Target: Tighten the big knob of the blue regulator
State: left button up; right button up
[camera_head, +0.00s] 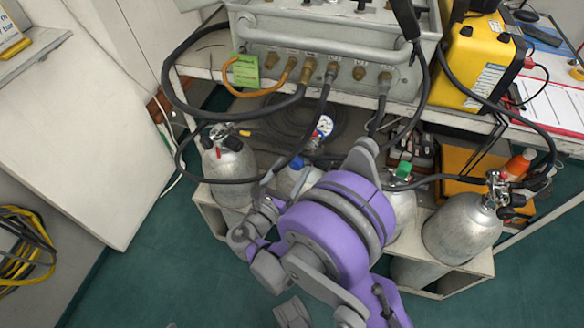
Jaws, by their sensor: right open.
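A small blue part (297,163), which looks like the blue regulator, sits at the top of the second cylinder from the left, under the bench edge. A round white-faced gauge (325,125) shows just above it. I cannot make out the big knob clearly; my purple right arm covers much of this cylinder. My right gripper (266,203) is open, in front of and below the blue part, to the left of my purple wrist. It appears apart from the blue part, though the depth is hard to judge. My left gripper cannot be made out.
Grey cylinders (229,162) stand in a white rack (208,215); one has a green cap (404,169). Black hoses loop from the grey panel (300,38) in front of the cylinders. A yellow case (474,58) stands on the bench.

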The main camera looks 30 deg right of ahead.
jog(key=shift+w+d, duration=0.15)
jog(key=shift+d, duration=0.2)
grip_shut()
jog(key=shift+f+m+b, duration=0.1)
jog(key=shift+m+b, duration=0.35)
jog(key=shift+m, duration=0.75)
jog(key=m, duration=0.3)
grip_release()
jog(key=v, duration=1.1)
